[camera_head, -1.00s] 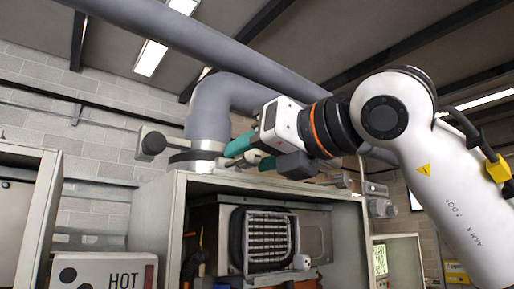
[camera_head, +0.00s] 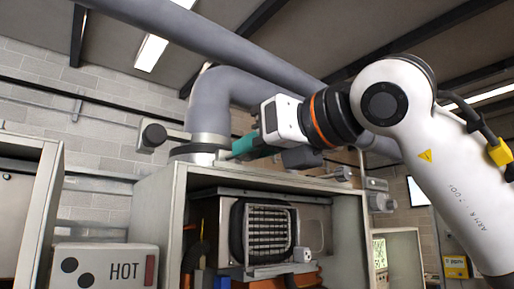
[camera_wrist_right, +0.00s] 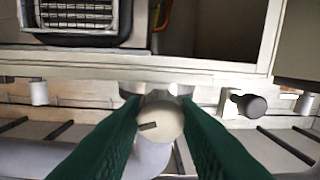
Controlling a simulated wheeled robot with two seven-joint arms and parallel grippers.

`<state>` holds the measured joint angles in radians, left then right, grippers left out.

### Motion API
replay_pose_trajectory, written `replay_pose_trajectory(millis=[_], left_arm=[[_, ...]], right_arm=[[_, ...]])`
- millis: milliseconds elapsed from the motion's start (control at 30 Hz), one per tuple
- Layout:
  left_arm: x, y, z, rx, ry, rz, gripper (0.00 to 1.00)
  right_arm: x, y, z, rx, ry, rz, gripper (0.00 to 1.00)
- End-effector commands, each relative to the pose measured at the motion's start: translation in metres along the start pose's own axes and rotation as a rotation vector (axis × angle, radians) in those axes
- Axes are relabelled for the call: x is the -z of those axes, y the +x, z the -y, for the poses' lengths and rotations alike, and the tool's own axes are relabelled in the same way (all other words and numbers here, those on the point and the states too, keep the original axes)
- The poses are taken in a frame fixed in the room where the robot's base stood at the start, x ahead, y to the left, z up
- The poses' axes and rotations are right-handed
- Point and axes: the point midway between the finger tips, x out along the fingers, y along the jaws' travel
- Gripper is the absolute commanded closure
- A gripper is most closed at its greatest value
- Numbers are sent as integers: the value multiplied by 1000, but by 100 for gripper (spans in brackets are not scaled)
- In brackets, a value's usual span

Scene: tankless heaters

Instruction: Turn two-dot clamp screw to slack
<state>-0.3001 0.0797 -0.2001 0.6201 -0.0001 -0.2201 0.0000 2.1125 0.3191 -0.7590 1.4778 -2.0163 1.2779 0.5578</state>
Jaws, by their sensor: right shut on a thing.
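The right gripper (camera_head: 236,148) is above the open middle cabinet, its teal fingers at the metal clamp band (camera_head: 209,140) around the grey flue pipe. In the right wrist view the green fingers (camera_wrist_right: 158,108) are shut on a round beige screw head (camera_wrist_right: 162,124) with a dark mark across it. In the head view the fingers hide this screw. A dark round knob (camera_head: 153,136) on a pale arm sticks out left of the band. My left gripper is not in view.
The heater cabinet (camera_head: 285,184) stands open below the gripper, with a finned heater core (camera_head: 267,234) inside. The flue pipe (camera_head: 208,101) bends just behind the gripper. Metal fittings (camera_head: 379,195) stick out at right. Another cabinet (camera_head: 24,190) stands at left.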

Motion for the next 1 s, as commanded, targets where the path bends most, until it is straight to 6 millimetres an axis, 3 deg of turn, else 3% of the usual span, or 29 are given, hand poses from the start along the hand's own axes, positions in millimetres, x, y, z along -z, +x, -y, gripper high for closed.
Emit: replay_pose_trajectory(millis=[1000], left_arm=[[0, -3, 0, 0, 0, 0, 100]], right_arm=[[4, -2, 1, -9, -906, 31, 95]])
